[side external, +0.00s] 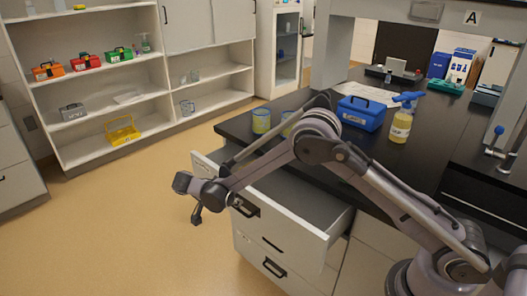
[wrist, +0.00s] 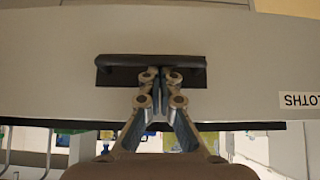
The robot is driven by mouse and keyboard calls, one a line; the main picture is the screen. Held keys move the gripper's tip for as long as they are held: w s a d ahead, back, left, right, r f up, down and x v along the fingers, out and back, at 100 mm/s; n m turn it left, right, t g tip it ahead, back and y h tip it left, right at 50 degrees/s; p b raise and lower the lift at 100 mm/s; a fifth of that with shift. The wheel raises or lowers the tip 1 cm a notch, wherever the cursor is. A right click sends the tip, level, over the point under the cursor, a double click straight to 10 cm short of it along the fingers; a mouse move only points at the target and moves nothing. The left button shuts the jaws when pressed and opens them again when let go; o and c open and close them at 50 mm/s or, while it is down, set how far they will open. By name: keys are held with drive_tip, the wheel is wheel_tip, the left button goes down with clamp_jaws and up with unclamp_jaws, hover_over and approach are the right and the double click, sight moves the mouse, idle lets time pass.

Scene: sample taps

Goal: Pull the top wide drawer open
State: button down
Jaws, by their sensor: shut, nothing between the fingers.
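The top wide drawer (side external: 285,200) stands pulled out from the bench, with its grey inside showing in the side view. Its pale front (wrist: 50,85) fills much of the wrist view, with a dark bar handle (wrist: 112,62) at the middle. The handle (side external: 245,209) also shows in the side view. My gripper (wrist: 158,74) is shut with its fingertips together at the handle, overlapping the bar in the picture. Nothing is held between the fingers. I cannot tell whether they touch the bar. In the side view my gripper (side external: 232,199) is in front of the drawer.
A lower drawer (side external: 265,262) sits below. On the black bench top stand a blue box (side external: 361,113), a spray bottle (side external: 401,124) and a yellow-blue cup (side external: 261,121). The floor (side external: 120,220) in front is clear. A label (wrist: 300,101) is on the drawer front.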

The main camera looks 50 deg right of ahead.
drive_tip(key=a, duration=1.4)
drive_tip(key=shift+a+r, duration=0.1)
drive_tip(key=v, duration=0.9)
drive_tip(key=s+d+r+n+t+y, duration=0.1)
drive_tip(key=s+d+r+n+y, duration=0.2)
drive_tip(key=d+r+n, duration=0.35)
drive_tip(key=s+d+r+n+t+y, duration=0.1)
drive_tip(key=s+d+r+n+y, duration=0.15)
drive_tip(key=d+r, duration=0.6)
drive_tip(key=s+d+f+n+t+y, duration=0.1)
drive_tip(key=s+d+n, duration=0.3)
drive_tip(key=s, duration=0.5)
drive_tip(key=s+d+f+n+t+y, duration=0.2)
drive_tip(key=s+d+n+t, duration=0.2)
drive_tip(key=s, duration=0.5)
drive_tip(key=shift+s+d+n, duration=0.2)
drive_tip(key=shift+s+n, duration=0.15)
drive_tip(key=shift+n, duration=0.05)
